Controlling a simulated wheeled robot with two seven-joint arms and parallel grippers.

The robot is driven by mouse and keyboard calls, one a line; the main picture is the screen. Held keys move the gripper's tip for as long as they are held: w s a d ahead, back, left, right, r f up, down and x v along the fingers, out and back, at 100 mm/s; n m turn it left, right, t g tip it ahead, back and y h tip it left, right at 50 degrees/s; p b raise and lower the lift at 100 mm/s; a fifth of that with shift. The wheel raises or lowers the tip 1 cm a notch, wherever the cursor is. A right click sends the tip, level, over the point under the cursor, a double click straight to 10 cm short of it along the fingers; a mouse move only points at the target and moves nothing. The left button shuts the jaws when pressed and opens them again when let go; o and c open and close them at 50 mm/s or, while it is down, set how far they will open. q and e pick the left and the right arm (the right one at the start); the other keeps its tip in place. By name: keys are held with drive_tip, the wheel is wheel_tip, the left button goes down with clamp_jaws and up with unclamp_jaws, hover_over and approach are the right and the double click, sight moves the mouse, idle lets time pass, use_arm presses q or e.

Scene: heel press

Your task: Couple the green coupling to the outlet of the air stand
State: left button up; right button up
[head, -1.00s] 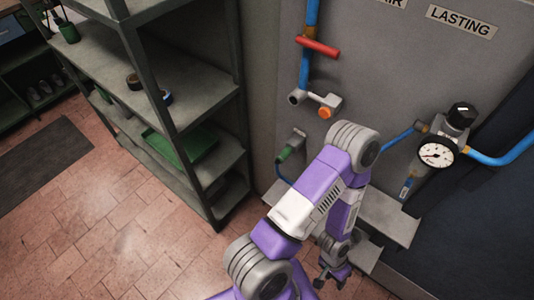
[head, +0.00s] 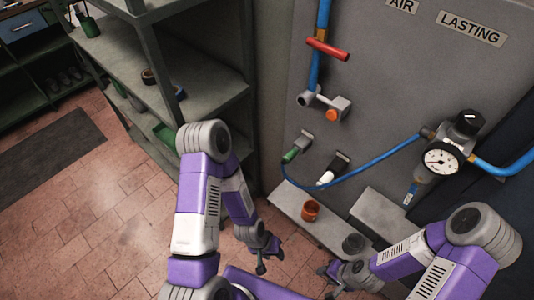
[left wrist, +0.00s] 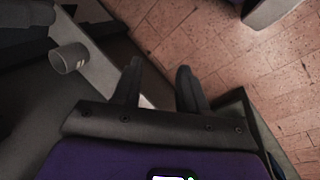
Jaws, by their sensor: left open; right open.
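The green coupling (head: 291,155) sits at a grey holder (head: 305,139) on the stand's panel, with a blue hose (head: 367,165) running from it toward the gauge. A grey fitting with an orange button (head: 332,115) is above it, at the lower end of the blue pipe; it looks like the outlet. My left gripper (head: 268,257) is open and empty, low and left of the stand's ledge; its parted fingers also show in the left wrist view (left wrist: 158,88). My right gripper (head: 330,281) is low by the ledge, open, partly hidden by its own arm.
A white-ended coupling (head: 326,177) sits in a second holder. An orange cup (head: 311,210) and a dark round piece (head: 353,243) stand on the ledge (head: 290,206). The pressure gauge (head: 440,160) is at the right. Shelves (head: 205,75) stand at the left.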

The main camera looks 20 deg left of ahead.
use_arm(q)
drive_tip(key=shift+o, duration=1.4)
drive_tip(key=shift+w, duration=0.4)
drive_tip(key=m+t+h+b, duration=0.2)
drive_tip(key=m+t+b, duration=0.4)
drive_tip(key=m+t, duration=1.45)
approach(285, 161)
drive_tip(key=w+r+m+g, duration=0.3)
drive_tip(key=w+m+g, duration=0.1)
drive_tip(key=shift+d, duration=0.3)
